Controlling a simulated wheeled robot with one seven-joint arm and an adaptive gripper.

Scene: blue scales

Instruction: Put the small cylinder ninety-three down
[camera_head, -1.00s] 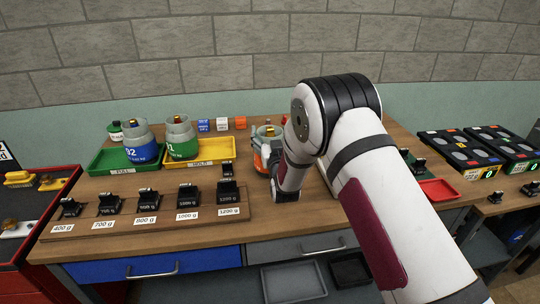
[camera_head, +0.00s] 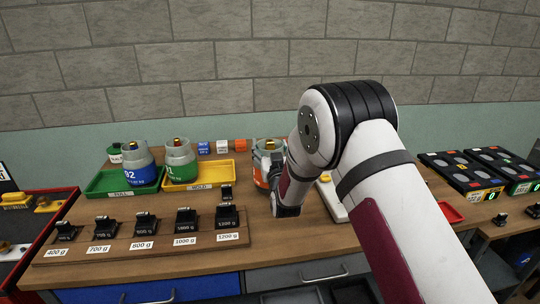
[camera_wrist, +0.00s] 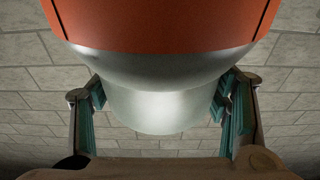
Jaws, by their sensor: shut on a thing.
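The small cylinder (camera_head: 262,172) is grey with an orange band. It stands upright right of the yellow tray, partly behind my arm; no number can be read on it. My gripper (camera_wrist: 160,92) is shut on it. In the wrist view the cylinder's orange band (camera_wrist: 155,25) fills the top, and the teal-lined fingers flank its pale, narrower end. In the head view my gripper is largely hidden by my arm. I cannot tell whether the cylinder's base touches the table.
Cylinder 92 (camera_head: 139,172) stands on the green tray (camera_head: 98,186), and a green-banded cylinder (camera_head: 181,168) on the yellow tray (camera_head: 230,178). A rack of black weights (camera_head: 140,250) lies in front. Coloured cubes (camera_head: 222,146) line the back.

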